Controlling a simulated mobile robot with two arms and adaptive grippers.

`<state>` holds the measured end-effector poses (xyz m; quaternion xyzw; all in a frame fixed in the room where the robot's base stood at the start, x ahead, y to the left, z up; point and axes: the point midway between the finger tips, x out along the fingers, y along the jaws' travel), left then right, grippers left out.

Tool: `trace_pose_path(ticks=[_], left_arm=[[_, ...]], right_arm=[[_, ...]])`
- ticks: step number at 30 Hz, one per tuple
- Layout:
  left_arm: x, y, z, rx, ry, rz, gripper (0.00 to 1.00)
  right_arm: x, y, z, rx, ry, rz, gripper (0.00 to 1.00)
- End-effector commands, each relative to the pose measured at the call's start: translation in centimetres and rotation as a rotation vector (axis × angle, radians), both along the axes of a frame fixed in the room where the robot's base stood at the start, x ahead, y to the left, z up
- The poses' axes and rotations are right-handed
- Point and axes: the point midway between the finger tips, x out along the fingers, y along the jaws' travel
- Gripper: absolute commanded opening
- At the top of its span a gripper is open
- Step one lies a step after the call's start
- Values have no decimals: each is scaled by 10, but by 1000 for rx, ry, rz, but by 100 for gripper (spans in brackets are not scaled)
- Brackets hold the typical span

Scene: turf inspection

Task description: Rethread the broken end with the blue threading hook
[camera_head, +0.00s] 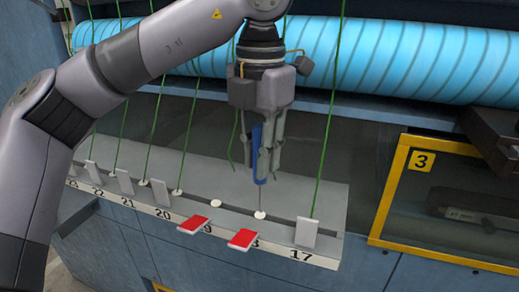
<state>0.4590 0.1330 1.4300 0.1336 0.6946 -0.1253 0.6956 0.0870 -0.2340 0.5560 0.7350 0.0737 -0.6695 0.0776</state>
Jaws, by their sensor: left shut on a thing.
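My left gripper (264,168) points down above the grey rail and is shut on the blue threading hook (257,138). The hook is upright, and its thin wire runs down to a white eyelet (260,215) near number 18. Whether the wire tip has entered the eyelet is too small to tell. A loose green yarn end (235,143) hangs just left of the gripper, apart from the rail. Part of the yarn is hidden behind the gripper. My right gripper is not in view.
The grey rail (330,190) carries numbered positions. Red tabs stick out near 19 (194,224) and 18 (242,239). Another white eyelet (216,204) has no yarn. Taut green yarns run beside the gripper. A yellow-framed panel (388,190) marked 3 stands right; a blue roll (400,60) lies behind.

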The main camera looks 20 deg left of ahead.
Motion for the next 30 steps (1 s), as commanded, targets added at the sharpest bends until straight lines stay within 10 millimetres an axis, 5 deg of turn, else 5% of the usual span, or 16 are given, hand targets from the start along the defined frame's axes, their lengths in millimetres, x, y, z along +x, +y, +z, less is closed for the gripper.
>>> trace_pose_path(ticks=[30], left_arm=[[0,0,-27,0,0,1,0]], right_arm=[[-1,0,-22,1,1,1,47]])
